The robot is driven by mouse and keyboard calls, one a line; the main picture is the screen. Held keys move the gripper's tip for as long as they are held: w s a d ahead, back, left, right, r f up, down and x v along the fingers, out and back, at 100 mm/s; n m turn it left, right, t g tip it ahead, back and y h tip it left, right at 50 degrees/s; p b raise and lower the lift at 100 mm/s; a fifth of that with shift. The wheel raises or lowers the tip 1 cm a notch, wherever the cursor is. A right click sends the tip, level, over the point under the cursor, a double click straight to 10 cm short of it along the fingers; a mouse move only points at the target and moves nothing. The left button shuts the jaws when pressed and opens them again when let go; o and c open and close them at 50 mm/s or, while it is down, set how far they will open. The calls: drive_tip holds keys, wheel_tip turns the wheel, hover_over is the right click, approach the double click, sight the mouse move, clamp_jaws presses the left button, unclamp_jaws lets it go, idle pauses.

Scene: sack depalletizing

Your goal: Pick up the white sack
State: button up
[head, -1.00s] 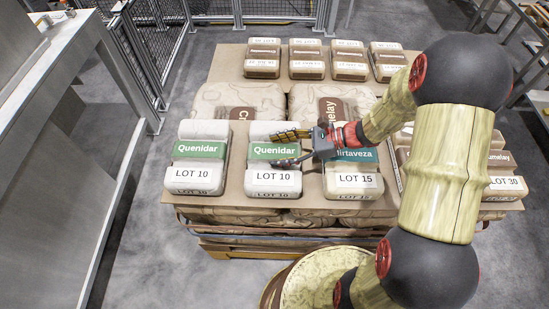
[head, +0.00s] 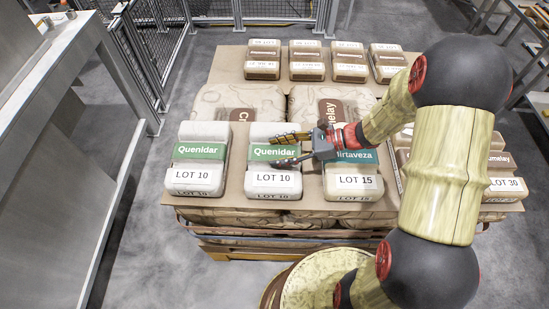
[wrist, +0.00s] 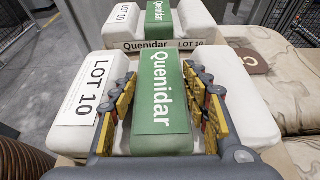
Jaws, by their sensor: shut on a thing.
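Two white sacks with green Quenidar bands and LOT 10 labels lie at the near edge of the stack. My gripper (head: 274,150) is shut on the middle white sack (head: 273,188), across its green band. In the wrist view, yellow-padded fingers (wrist: 165,90) flank the band of this sack (wrist: 245,90), one set on each side. The other white sack (head: 197,181) lies to its left; it shows beyond the held one in the wrist view (wrist: 210,20). I cannot tell whether the held sack is clear of the cardboard.
A teal-banded LOT 15 sack (head: 352,186) is close on the right. Large tan sacks (head: 240,104) lie behind, and several small brown-and-white sacks (head: 307,60) line the back of the cardboard sheet (head: 225,68). A steel table (head: 70,90) and mesh fence (head: 160,35) stand left.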

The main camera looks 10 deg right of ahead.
clamp_jaws()
drive_tip(key=shift+r, duration=0.15)
